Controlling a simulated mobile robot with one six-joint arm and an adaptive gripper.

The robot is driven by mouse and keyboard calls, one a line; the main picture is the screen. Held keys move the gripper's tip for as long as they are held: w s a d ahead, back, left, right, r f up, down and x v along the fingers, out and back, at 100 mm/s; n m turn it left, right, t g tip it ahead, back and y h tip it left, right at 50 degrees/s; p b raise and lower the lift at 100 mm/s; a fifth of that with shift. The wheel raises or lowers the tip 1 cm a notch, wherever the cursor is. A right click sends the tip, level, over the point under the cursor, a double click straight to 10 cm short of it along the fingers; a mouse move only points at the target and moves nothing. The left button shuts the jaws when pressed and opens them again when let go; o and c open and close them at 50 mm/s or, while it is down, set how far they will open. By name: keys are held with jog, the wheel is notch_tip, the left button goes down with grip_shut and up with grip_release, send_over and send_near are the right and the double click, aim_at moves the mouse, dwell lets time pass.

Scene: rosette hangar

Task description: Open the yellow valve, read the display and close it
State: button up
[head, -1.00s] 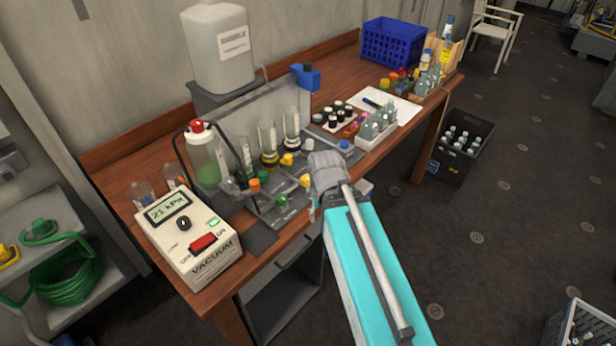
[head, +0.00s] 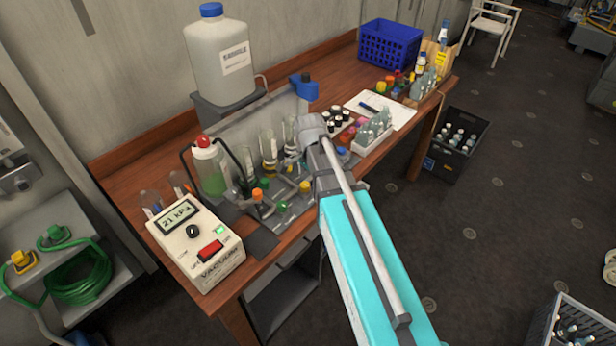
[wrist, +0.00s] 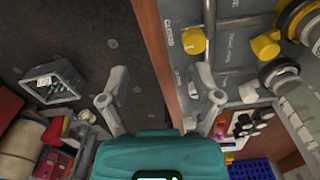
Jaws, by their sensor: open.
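The yellow valve knob (wrist: 194,41) sits near the bench edge in the wrist view, beside a printed "CLOSED" label. It also shows in the head view (head: 303,186), at the right end of a row with a green knob (head: 282,206) and an orange knob (head: 257,194). My gripper (wrist: 160,88) is open and empty, its two fingers spread wide. The right finger is over the panel close to the yellow knob, apart from it; the left is over the floor. In the head view my arm hides the gripper fingers. The display (head: 178,214) on the vacuum box reads 21 kPa.
Glass cylinders (head: 268,150) and a green-filled bottle (head: 210,168) stand behind the knobs. A white jug (head: 220,60) sits on a raised shelf. A bottle rack (head: 372,138) and blue crate (head: 390,45) are farther right on the bench (head: 130,170).

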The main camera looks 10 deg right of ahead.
aim_at(305, 185)
jog(key=w+r+m+p, duration=0.3)
jog(key=w+r+m, duration=0.1)
jog(key=m, duration=0.3)
jog(key=shift+w+r+p, duration=0.25)
jog(key=shift+w+p, duration=0.05)
jog(key=shift+w, duration=0.55)
jog(key=shift+f, duration=0.1)
notch_tip(305, 185, down, 14)
jog(key=b, duration=1.4)
jog(key=shift+r, duration=0.2)
